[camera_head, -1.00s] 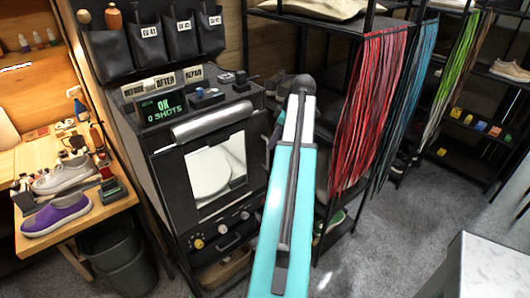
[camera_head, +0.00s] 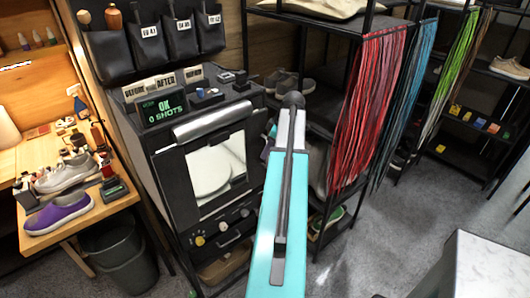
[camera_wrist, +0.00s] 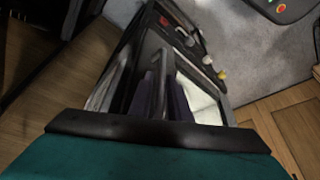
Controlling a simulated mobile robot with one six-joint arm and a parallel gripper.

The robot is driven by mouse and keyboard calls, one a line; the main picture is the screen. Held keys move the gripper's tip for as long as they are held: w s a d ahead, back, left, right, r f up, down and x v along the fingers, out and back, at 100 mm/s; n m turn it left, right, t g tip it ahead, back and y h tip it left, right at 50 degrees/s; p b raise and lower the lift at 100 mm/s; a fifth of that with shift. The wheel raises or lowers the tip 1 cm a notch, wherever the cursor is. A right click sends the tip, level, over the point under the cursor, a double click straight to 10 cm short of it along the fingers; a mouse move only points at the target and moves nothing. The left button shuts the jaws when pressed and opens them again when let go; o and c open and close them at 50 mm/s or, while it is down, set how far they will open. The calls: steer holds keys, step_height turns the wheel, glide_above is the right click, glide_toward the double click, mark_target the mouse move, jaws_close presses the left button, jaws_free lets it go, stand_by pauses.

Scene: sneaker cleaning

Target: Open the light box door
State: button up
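The light box (camera_head: 163,178) is a black cabinet left of centre in the head view, with a pale window in its front door (camera_head: 218,167). The door looks closed. A silver bar handle (camera_head: 212,121) runs along its top edge. My teal arm rises right of the door and hides part of the box's right side. In the wrist view the box appears tilted, with its bright window (camera_wrist: 199,101) and knobs. Dark upright shapes (camera_wrist: 165,98) before the window may be my gripper's fingers.
A green display (camera_head: 163,107) and small items stand on the box top. A wooden bench (camera_head: 60,235) with shoes is at left, above a dark bin (camera_head: 119,260). Black shelving with red laces (camera_head: 372,110) stands at right.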

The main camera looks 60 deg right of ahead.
jaws_close()
steer(key=shift+s+a, duration=0.1)
steer(key=shift+a, duration=0.1)
